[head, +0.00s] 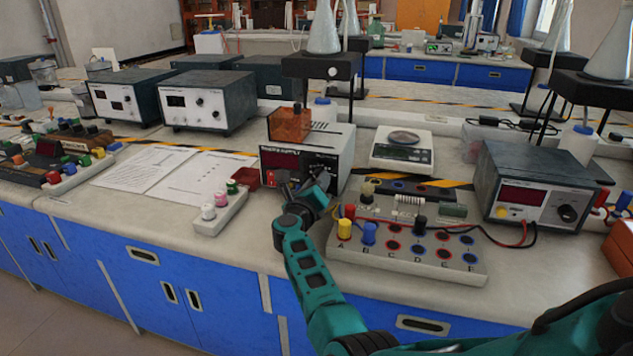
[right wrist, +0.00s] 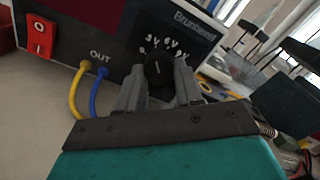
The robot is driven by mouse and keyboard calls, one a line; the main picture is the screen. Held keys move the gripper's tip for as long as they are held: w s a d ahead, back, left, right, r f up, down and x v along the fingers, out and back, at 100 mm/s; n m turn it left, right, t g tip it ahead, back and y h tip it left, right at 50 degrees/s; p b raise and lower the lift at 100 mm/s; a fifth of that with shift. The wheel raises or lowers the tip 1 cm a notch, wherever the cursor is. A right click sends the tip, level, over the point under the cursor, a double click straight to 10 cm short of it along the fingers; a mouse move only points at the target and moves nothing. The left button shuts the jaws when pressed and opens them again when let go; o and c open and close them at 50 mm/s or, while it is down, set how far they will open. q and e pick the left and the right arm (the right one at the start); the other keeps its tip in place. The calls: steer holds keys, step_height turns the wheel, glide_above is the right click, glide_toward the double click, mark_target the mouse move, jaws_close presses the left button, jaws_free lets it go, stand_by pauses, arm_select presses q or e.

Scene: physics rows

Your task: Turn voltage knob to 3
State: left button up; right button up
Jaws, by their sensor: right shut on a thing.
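The power supply (head: 338,140) is a light-cased box with a black front and red display on the bench. In the right wrist view its front (right wrist: 130,45) shows a dark round voltage knob (right wrist: 158,68) below a scale with 3V and 6V marks. My right gripper (right wrist: 158,82) has its two grey fingers on either side of the knob, shut on it. A short pale line shows on the knob; its exact setting is too small to tell. In the head view my right gripper (head: 318,186) is at the supply's front and hides the knob. My left gripper is out of view.
A red switch (right wrist: 40,37) and yellow and blue OUT leads (right wrist: 98,93) are left of the knob. A terminal board (head: 410,240) lies close right of my arm. A scale (head: 402,148) and another supply (head: 535,185) stand farther right.

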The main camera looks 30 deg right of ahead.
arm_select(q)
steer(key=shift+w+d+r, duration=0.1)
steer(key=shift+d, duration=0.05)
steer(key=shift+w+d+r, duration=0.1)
arm_select(e)
steer(key=o, duration=1)
steer(key=shift+o, duration=0.2)
